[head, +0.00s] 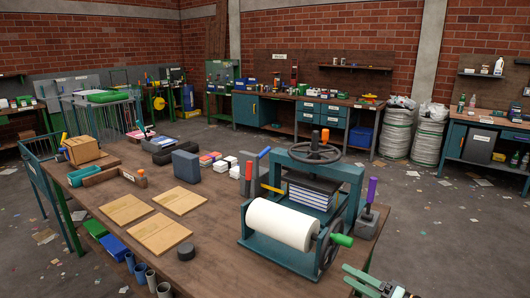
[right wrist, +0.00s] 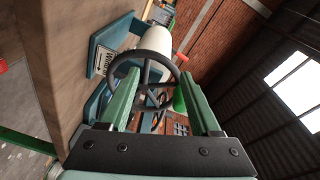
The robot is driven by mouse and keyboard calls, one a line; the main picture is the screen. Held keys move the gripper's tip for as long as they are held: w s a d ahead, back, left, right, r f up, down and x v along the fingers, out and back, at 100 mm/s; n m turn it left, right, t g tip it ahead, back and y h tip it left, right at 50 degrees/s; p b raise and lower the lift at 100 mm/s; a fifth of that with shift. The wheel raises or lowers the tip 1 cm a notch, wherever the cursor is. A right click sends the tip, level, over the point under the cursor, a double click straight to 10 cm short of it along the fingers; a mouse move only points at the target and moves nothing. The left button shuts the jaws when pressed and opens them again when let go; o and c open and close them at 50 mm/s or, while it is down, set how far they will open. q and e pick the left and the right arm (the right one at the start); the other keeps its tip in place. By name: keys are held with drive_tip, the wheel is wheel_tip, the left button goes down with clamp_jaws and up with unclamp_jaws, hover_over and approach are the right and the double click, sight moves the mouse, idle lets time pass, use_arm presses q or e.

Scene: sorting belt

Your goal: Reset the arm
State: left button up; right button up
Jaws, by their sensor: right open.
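My right gripper (head: 349,276) is at the lower right edge of the head view, beside the front right corner of the wooden workbench. In the right wrist view its two green fingers (right wrist: 160,85) stand wide apart with nothing between their tips. Beyond them is the spoked handwheel (right wrist: 150,80) of the white roller machine, apart from the fingers as far as I can tell. The roller machine (head: 283,223) has a green crank handle (head: 341,240). My left gripper is not in either view.
The workbench (head: 95,205) carries a teal press (head: 352,176) with stacked books, flat tan boards (head: 158,233), a cardboard box (head: 82,149) and small tools. A purple-handled tool (head: 371,190) stands near the gripper. Open floor (head: 445,235) lies to the right.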

drive_tip(key=s+a+f+h, duration=0.1)
drive_tip(key=a, duration=0.1)
drive_tip(key=s+a+f+h, duration=0.1)
drive_tip(key=a+f+h, duration=0.1)
drive_tip(key=a, duration=0.1)
drive_tip(key=s+a+f+t+h, duration=0.1)
drive_tip(key=s+a+f, duration=0.1)
drive_tip(key=a, duration=0.1)
drive_tip(key=shift+n, duration=0.3)
drive_tip(key=s+d+f+n+g+h, duration=0.1)
drive_tip(key=s+d+n+g+h, duration=0.15)
drive_tip(key=s, duration=0.85)
drive_tip(key=s+d+f+n+g+h, duration=0.1)
drive_tip(key=s+f+n+g+h, duration=0.2)
drive_tip(key=s, duration=0.7)
drive_tip(key=s+d+n+g+h, duration=0.1)
drive_tip(key=s+d+g+h, duration=0.3)
drive_tip(key=s, duration=0.7)
drive_tip(key=w+a+f+t+y, duration=0.1)
drive_tip(key=w+a+f+t, duration=0.1)
drive_tip(key=f, duration=0.3)
drive_tip(key=w+a+f+t+y, duration=0.2)
drive_tip(key=a+f+t, duration=0.1)
drive_tip(key=f, duration=0.3)
drive_tip(key=shift+w+a, duration=0.35)
drive_tip(key=shift+a, duration=0.35)
drive_tip(key=shift+y, duration=0.25)
